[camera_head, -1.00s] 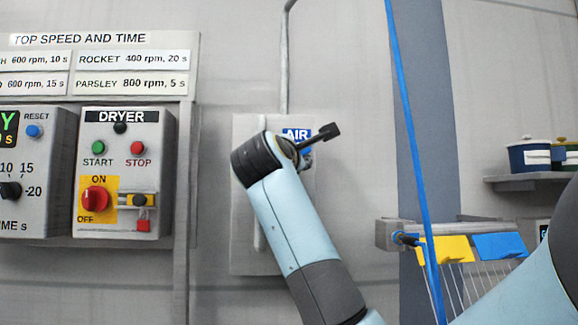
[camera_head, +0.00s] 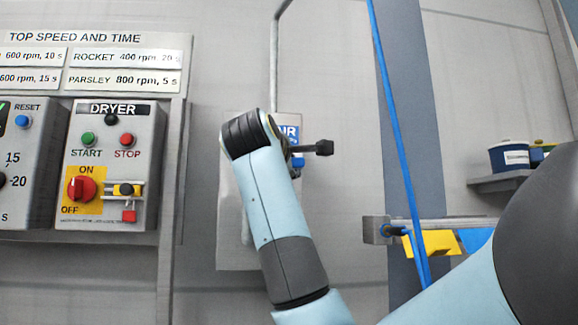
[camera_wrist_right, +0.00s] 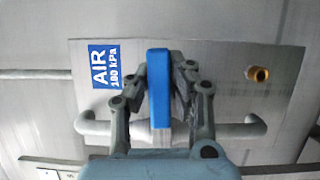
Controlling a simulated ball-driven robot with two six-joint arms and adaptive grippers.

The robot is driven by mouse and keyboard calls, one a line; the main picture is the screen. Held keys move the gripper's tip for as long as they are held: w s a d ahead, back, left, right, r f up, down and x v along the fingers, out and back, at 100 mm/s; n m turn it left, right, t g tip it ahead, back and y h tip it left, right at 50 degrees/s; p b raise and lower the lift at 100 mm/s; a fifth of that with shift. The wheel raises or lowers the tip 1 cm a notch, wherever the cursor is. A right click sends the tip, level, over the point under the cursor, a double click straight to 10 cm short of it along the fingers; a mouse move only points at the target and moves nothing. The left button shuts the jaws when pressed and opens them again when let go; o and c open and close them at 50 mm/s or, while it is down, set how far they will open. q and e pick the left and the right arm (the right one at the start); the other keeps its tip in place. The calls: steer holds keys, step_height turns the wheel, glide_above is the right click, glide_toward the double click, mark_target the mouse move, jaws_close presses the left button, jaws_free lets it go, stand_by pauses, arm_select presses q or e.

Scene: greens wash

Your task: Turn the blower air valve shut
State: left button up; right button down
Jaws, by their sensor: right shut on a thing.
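The air valve's blue handle (camera_wrist_right: 159,88) is a flat bar in the right wrist view. It stands upright in that picture, crosswise to the grey pipe (camera_wrist_right: 35,74). My right gripper (camera_wrist_right: 162,85) has a finger on each side of the handle and is shut on it. The blue AIR sign (camera_wrist_right: 104,66) is on the valve's grey panel (camera_wrist_right: 222,60). My left gripper is not in view.
In the head view the dryer box (camera_head: 140,145) is at the left. A blue hose (camera_head: 396,130), a rail (camera_head: 450,225) and a shelf (camera_head: 490,185) with pots are at the right.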

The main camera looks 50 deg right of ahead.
steer(key=c, duration=1.2)
jaws_free()
steer(key=shift+o, duration=0.2)
steer(key=shift+a, duration=0.1)
steer(key=v, duration=0.7)
steer(key=shift+s+a, duration=0.15)
steer(key=shift+a, duration=0.05)
